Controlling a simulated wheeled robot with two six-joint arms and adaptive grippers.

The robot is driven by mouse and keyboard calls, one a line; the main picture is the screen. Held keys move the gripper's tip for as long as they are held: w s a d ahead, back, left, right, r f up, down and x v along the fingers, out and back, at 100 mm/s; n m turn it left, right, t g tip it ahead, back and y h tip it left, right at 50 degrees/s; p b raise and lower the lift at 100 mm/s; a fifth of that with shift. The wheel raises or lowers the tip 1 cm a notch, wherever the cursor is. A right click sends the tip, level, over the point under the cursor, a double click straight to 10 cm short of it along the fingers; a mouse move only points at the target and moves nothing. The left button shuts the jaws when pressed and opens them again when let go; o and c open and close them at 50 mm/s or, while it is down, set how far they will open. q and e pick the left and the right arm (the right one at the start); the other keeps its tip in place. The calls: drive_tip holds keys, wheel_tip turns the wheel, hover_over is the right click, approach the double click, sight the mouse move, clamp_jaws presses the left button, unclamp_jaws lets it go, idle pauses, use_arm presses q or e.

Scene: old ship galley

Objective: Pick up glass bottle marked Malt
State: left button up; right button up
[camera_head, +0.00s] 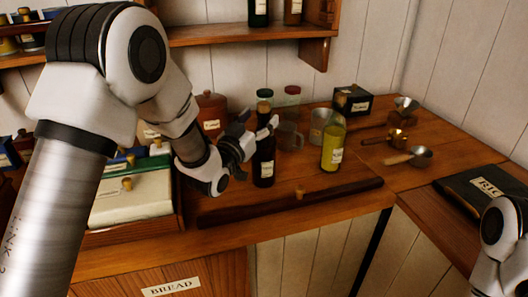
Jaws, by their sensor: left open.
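A dark glass bottle (264,174) with a small pale label stands upright on the wooden counter. A bottle with yellow-green contents (333,148) and a pale label stands to its right. I cannot read either label, so I cannot tell which one is marked Malt. My left gripper (260,120) is open at the upper part of the dark bottle and covers some of it. Whether the fingers are around it or in front of it is unclear. My right arm shows at the lower right edge, but its gripper is out of view.
A dark box (352,99) and metal scoops (421,156) lie to the right. A dark wooden bar (300,203) lies along the front edge. A shelf (250,33) with bottles hangs above.

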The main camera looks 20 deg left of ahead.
use_arm(q)
drive_tip(key=w, duration=0.4)
drive_tip(key=shift+d+f, duration=0.1)
drive_tip(key=shift+f, duration=0.05)
drive_tip(key=shift+s, duration=0.2)
drive_tip(key=shift+s+d+r, duration=0.1)
drive_tip(key=shift+s+r, duration=0.05)
drive_tip(key=shift+r, duration=0.05)
drive_tip(key=shift+c, duration=0.9)
clamp_jaws()
drive_tip(key=shift+r, duration=0.1)
